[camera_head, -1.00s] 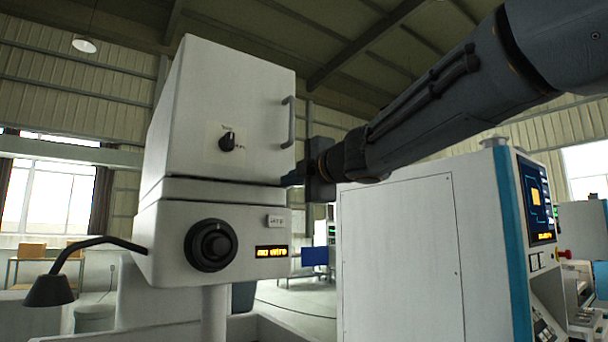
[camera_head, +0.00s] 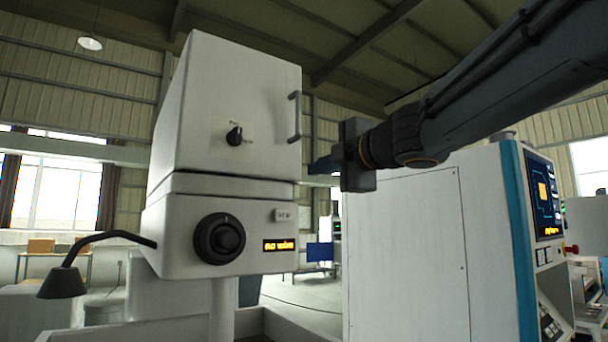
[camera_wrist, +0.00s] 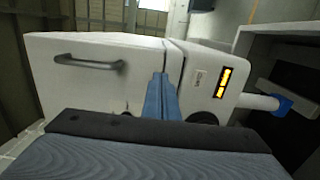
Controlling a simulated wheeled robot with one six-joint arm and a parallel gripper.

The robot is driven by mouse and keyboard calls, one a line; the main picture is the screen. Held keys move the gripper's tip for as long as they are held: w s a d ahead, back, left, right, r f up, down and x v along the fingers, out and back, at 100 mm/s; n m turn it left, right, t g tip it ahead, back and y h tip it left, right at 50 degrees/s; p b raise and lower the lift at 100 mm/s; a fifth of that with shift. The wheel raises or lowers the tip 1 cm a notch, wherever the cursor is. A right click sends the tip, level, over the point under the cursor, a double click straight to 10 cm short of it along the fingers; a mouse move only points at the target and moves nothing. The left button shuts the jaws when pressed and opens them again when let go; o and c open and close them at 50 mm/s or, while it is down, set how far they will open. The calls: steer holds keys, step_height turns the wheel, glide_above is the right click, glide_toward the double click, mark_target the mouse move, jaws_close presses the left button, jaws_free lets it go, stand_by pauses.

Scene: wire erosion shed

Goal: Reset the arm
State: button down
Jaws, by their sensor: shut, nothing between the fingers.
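My gripper (camera_head: 322,165) is at the right side of the white machine head (camera_head: 228,105), with a gap between its tip and the casing. In the wrist view its blue fingers (camera_wrist: 160,98) are together with nothing between them, pointing toward the seam between the head's upper box and its lower part. My dark arm reaches in from the upper right of the head view.
The upper box has a grey handle (camera_head: 294,117) and a rotary switch (camera_head: 234,136). The lower part carries a black knob (camera_head: 219,238) and an orange display (camera_head: 280,245). A white cabinet (camera_head: 405,255) with a screen (camera_head: 543,195) stands right, below my arm. A lamp (camera_head: 62,280) hangs left.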

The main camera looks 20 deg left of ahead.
steer(key=v, duration=0.5)
steer(key=shift+s+d+b, duration=0.2)
steer(key=shift+d+b, duration=0.1)
